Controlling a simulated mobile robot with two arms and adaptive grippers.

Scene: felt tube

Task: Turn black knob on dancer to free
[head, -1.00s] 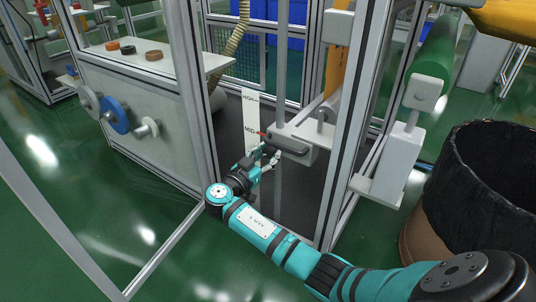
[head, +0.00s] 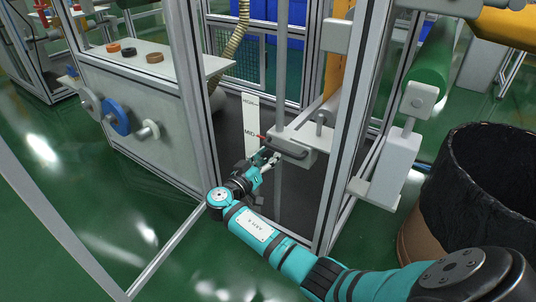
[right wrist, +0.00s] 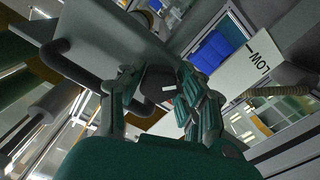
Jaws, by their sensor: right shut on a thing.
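The dancer is a grey block (head: 312,150) on a vertical post, with a dark curved handle (head: 289,151) on its front. My right gripper (head: 268,159) is at the block's lower left side, below the red pointer (head: 262,137). In the right wrist view the black knob (right wrist: 158,84) sits under the dancer's grey body (right wrist: 125,35). It lies between the two fingers of my right gripper (right wrist: 158,92), which is shut on it. A small white mark shows on the knob; the fingers hide part of it. My left gripper is not in view.
A white scale strip (head: 251,112) reading HIGH and MID stands behind the gripper; LOW shows in the wrist view. Metal frame posts (head: 352,120) flank the dancer.

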